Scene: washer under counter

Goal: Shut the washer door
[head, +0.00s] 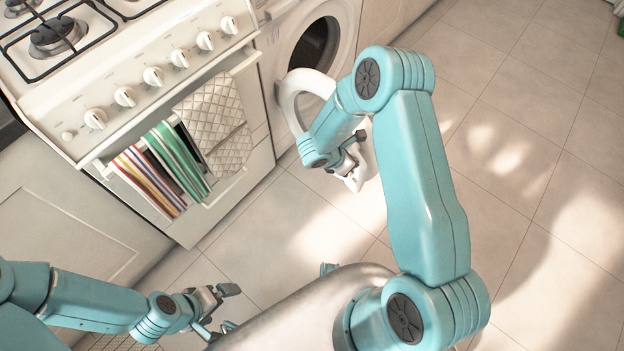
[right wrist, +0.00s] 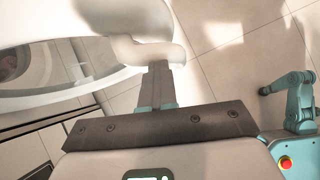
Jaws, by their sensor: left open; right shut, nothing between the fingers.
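The washer (head: 340,12) stands under the counter at the top middle of the head view. Its white ring-shaped door (head: 287,100) is swung open in front of the round dark drum opening (head: 315,45). My right arm covers part of the door. My right gripper (head: 352,163) is shut and empty, at the door's outer right side. In the right wrist view its fingers (right wrist: 158,82) reach up to a white curved part of the door (right wrist: 125,18); whether they touch cannot be told. My left gripper (head: 225,300) is open and empty, low over the floor, away from the washer.
A white stove (head: 120,65) with knobs stands left of the washer. A quilted cloth (head: 215,115) and striped towels (head: 165,165) hang on its front rail. The tiled floor (head: 520,110) to the right is clear.

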